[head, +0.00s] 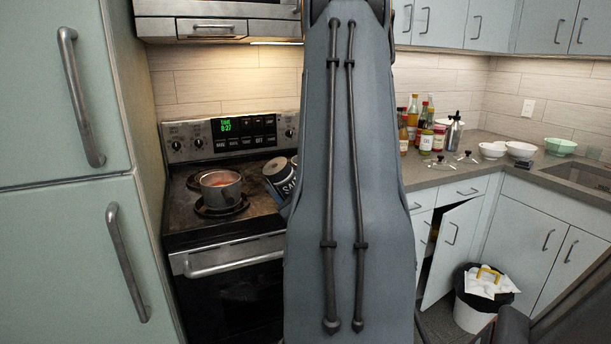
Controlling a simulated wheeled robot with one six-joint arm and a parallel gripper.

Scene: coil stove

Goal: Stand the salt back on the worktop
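The salt (277,183) is a dark blue canister with a pale top and white lettering. It shows in the head view just left of my arm, over the right side of the stove. It is tilted, and its right part is hidden behind my arm. I cannot tell whether it rests on something or is held. The grey worktop (424,178) shows to the right of my arm. My gripper is hidden behind my own arm link, which fills the middle of the view.
A pot (220,190) with reddish contents stands on a coil of the stove (181,214). Several bottles and jars (426,139) crowd the worktop's back. Bowls (522,150) stand farther right, near the sink (585,175).

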